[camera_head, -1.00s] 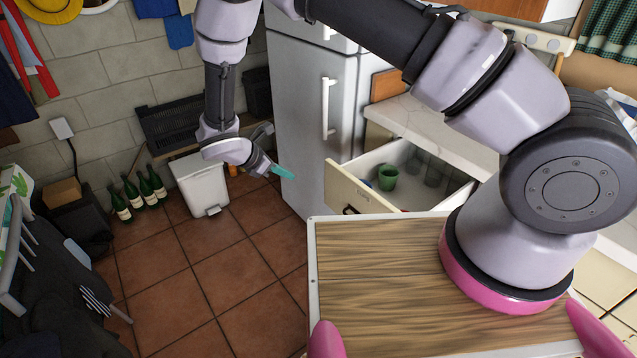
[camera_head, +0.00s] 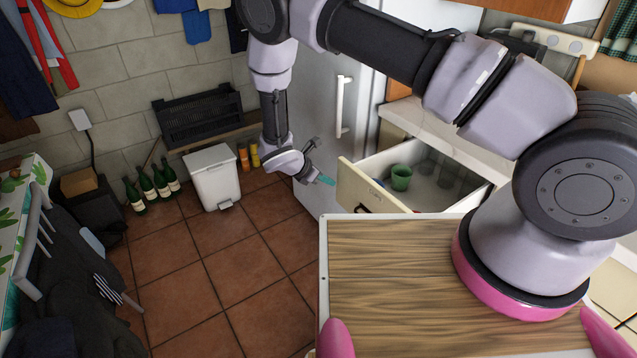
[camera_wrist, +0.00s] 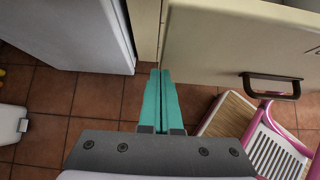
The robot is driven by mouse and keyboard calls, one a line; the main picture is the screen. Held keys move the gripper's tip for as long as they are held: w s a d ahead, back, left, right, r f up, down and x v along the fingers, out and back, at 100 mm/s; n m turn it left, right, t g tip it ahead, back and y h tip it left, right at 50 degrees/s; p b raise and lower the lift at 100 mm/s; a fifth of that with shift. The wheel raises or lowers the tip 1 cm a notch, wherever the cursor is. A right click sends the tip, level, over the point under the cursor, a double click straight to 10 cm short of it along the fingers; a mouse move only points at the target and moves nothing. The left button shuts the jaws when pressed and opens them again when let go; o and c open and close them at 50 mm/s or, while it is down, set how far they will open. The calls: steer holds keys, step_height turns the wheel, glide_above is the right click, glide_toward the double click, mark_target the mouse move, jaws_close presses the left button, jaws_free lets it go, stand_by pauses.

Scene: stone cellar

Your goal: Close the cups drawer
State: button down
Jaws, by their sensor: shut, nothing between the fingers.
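The cups drawer (camera_head: 372,190) is pulled open from the counter, with a green cup (camera_head: 401,177) and several clear glasses (camera_head: 437,170) inside. In the wrist view its cream front (camera_wrist: 225,45) fills the upper right, with a dark handle (camera_wrist: 271,86) on it. My gripper (camera_head: 328,181) is shut and empty, to the left of the drawer front in the head view. In the wrist view its teal fingers (camera_wrist: 160,75) are together near the left end of the drawer front; I cannot tell if they touch it.
A fridge (camera_head: 335,130) stands just left of the drawer. A white bin (camera_head: 213,177) and several green bottles (camera_head: 152,185) stand by the wall. The tiled floor (camera_head: 225,260) in the middle is clear.

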mark_target(390, 153)
steer(key=shift+w+d, duration=0.15)
steer(key=shift+d, duration=0.05)
steer(key=shift+d, duration=0.1)
steer(key=w+d, duration=0.5)
steer(key=d, duration=0.2)
steer(key=w+d, duration=0.4)
steer(key=d, duration=0.3)
steer(key=w+d, duration=0.5)
steer(key=d, duration=0.2)
steer(key=shift+w+d, duration=0.3)
